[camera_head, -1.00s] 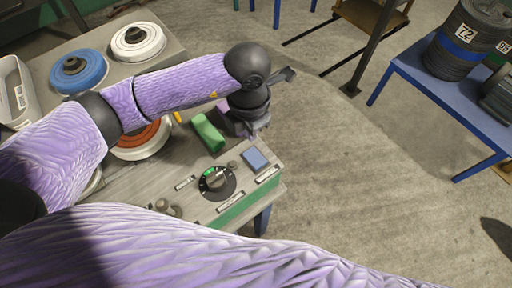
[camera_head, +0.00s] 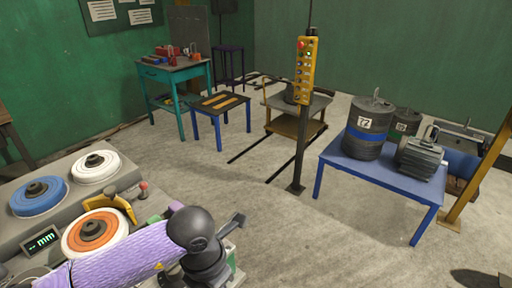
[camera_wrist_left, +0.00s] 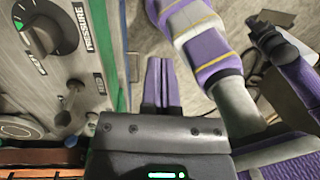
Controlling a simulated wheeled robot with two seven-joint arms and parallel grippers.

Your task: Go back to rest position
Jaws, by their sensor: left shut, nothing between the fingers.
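My left arm, in a purple sleeve, comes in from the lower left in the head view. Its dark wrist is over the right end of the grey bench (camera_head: 20,228), and its fingers are hidden there. In the left wrist view my left gripper (camera_wrist_left: 160,62) points away from the camera, its two purple fingers together with nothing between them. The gripper is beside the bench's panel, to the right of its pressure dial (camera_wrist_left: 42,28) and a dark knob (camera_wrist_left: 72,90). My right gripper cannot be made out in either view.
White (camera_head: 95,166), blue (camera_head: 38,196) and orange (camera_head: 94,232) discs sit on the bench. A yellow pendant (camera_head: 305,70) hangs on a post. A blue table (camera_head: 390,200) holds a drum (camera_head: 368,128) and a motor (camera_head: 420,157). The floor between is clear.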

